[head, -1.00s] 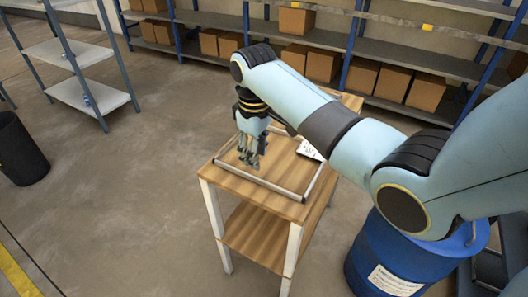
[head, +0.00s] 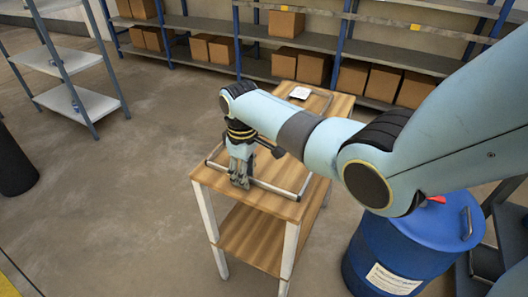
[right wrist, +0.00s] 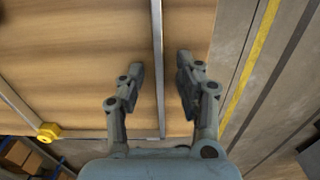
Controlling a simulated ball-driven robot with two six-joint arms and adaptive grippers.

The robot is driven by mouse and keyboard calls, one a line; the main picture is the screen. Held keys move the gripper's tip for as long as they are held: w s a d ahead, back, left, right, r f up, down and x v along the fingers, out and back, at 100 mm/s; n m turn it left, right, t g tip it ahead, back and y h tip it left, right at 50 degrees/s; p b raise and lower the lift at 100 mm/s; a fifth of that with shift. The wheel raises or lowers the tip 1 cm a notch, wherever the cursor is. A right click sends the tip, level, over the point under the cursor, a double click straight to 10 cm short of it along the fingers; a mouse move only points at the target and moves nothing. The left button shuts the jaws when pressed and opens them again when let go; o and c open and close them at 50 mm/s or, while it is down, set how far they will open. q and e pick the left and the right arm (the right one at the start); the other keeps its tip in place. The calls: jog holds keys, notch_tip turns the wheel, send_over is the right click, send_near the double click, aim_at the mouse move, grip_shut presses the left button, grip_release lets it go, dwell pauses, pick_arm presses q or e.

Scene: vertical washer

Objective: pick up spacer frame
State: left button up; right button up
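The spacer frame (head: 278,190) is a thin grey rectangular frame lying on a wooden table (head: 315,125). In the head view my arm hides part of it. My right gripper (head: 239,183) points down at the frame's near bar, toward its left end. In the right wrist view the gripper (right wrist: 158,78) is open, with a bar of the spacer frame (right wrist: 157,40) running between its two fingers. Gaps show on both sides of the bar. I cannot tell how far the fingertips are above the tabletop. My left gripper is not in view.
A blue barrel (head: 405,245) stands right of the table. A yellow knob-like part (right wrist: 48,131) shows in the right wrist view.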

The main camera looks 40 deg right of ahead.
grip_shut()
jog(key=shift+r, duration=0.1)
dwell(0.6)
